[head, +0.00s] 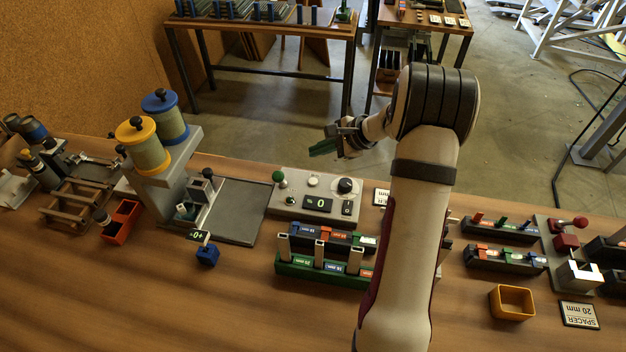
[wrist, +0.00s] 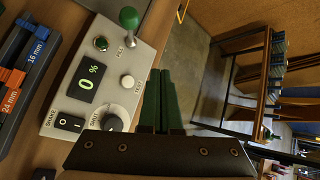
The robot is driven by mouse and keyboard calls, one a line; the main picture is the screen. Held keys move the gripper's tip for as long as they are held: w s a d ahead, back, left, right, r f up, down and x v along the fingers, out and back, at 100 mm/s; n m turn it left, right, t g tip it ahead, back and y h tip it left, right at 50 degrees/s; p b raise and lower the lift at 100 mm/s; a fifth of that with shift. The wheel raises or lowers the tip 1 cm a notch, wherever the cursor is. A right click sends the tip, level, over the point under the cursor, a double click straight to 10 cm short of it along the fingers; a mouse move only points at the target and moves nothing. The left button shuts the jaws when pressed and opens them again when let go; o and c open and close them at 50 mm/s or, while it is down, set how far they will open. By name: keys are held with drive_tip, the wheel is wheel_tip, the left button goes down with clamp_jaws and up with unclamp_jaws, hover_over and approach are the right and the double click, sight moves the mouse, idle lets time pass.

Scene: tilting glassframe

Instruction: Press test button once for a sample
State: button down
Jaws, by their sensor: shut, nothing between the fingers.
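The grey control box (head: 290,207) stands on the wooden bench in the head view. Its white test button (head: 313,181) sits on top, between a green ball lever (head: 279,177) and a black dial (head: 346,186). In the wrist view the white button (wrist: 127,81) is beside the word TEST, and the display (wrist: 85,84) reads 0 %. My gripper (head: 322,146) is above and behind the box, with green fingers pointing left in the head view. In the wrist view the fingers (wrist: 158,82) are shut and empty, right of the button and apart from it.
A green rack (head: 310,272) with labelled spacers stands in front of the box. A grey tray (head: 240,215) and a stand with yellow and blue canisters (head: 143,146) are to the left. An orange-yellow bin (head: 511,302) is at right. Air above the box is clear.

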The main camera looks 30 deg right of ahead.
wheel_tip(320, 180, down, 8)
drive_tip(key=shift+r, duration=0.2)
idle(2.1)
drive_tip(key=shift+f, duration=0.4)
drive_tip(key=shift+f, duration=0.35)
idle(0.6)
drive_tip(key=shift+r, duration=0.75)
drive_tip(key=shift+r, duration=2.5)
